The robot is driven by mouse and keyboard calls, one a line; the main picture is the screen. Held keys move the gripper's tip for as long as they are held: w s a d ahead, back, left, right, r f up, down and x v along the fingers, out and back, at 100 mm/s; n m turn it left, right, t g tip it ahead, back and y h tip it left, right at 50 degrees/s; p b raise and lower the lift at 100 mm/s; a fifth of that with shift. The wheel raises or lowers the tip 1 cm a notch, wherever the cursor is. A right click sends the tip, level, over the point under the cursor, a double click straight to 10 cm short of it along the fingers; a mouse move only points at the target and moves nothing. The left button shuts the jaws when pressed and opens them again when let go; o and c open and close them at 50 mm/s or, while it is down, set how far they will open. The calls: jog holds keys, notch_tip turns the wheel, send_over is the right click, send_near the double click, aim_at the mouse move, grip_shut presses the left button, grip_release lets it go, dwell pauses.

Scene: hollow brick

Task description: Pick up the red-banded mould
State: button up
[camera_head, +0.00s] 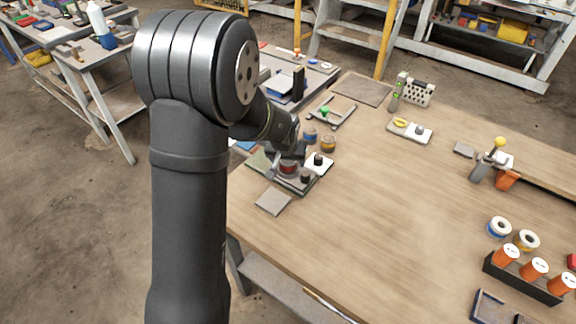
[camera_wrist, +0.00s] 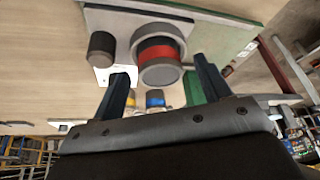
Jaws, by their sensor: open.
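The red-banded mould (camera_wrist: 160,52) is a grey round body with a red band around it. It stands upright on a grey and green board; it also shows in the head view (camera_head: 289,169), partly covered by my gripper. My gripper (camera_head: 286,155) is open and empty, close above the mould. In the wrist view, its two dark fingers (camera_wrist: 161,66) appear one on each side of the mould, with a gap visible on both sides. How deep the fingertips reach around it I cannot tell.
A dark cylinder (camera_head: 305,177) stands on the board close to the mould. A white block with a dark knob (camera_head: 319,162) is just right of it. A blue-banded piece (camera_head: 310,135) and a yellow-banded piece (camera_head: 328,145) stand behind. The middle of the table (camera_head: 400,200) is clear.

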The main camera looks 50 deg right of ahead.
jog(key=shift+w+d+f, duration=0.1)
jog(key=shift+d+f, duration=0.1)
jog(key=shift+f, duration=0.3)
jog(key=c, duration=1.4)
jog(key=shift+o, duration=0.2)
jog(key=shift+r, duration=0.15)
